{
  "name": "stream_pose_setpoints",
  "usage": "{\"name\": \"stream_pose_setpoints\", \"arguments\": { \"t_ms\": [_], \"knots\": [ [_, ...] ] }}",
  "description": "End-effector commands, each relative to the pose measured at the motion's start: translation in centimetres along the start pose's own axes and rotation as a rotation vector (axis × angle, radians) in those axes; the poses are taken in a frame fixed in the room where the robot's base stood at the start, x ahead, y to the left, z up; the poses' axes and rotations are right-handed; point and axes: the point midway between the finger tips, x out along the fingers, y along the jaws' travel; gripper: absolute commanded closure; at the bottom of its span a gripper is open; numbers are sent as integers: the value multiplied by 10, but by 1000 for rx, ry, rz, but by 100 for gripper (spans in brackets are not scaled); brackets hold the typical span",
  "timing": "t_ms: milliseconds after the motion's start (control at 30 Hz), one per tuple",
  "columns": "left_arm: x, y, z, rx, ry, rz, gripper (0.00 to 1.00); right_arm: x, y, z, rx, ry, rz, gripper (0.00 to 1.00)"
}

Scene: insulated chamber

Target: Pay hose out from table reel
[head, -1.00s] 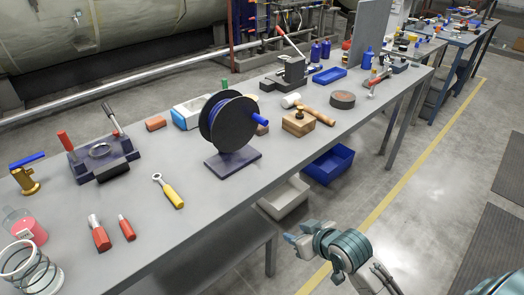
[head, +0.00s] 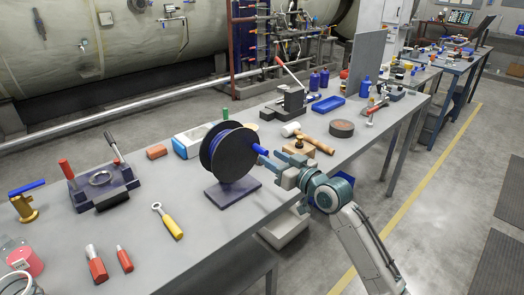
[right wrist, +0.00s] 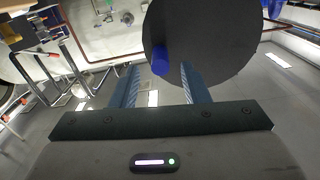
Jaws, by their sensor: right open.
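The table reel (head: 236,156) is a pair of black discs with blue hose wound between them, standing upright on a dark base (head: 232,193) on the grey table. My right gripper (head: 264,157) is at its right side, pointing toward the disc face. In the right wrist view, the reel's black disc (right wrist: 215,40) fills the upper middle. A blue stub (right wrist: 160,61) stands out from it, between and beyond the open fingers (right wrist: 160,82). I cannot tell whether the stub is a handle or the hose end. No hold is visible. My left gripper is not in view.
Right of the reel are a wooden block (head: 298,147), a mallet (head: 315,142) and a dark round disc (head: 341,128). A vise-like tool (head: 102,184) stands farther left. The table's front edge runs below my right gripper.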

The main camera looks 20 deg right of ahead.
Motion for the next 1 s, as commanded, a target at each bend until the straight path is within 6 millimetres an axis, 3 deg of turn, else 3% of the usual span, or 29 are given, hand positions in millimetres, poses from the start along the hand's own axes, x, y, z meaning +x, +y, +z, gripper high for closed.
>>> {"name": "stream_pose_setpoints", "arguments": {
  "t_ms": [100,300,667,700,900,1000],
  "knots": [
    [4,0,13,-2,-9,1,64,22,0,-2,5,1,1,59],
    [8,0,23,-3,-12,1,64,46,0,0,1,-1,1,59],
    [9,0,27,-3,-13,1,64,52,0,1,-2,-2,1,59],
    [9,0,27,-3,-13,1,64,52,0,1,-2,-2,1,60],
    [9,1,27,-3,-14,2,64,52,0,1,-2,-2,1,100],
    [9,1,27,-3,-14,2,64,52,0,1,-2,-2,1,100]
  ]
}}
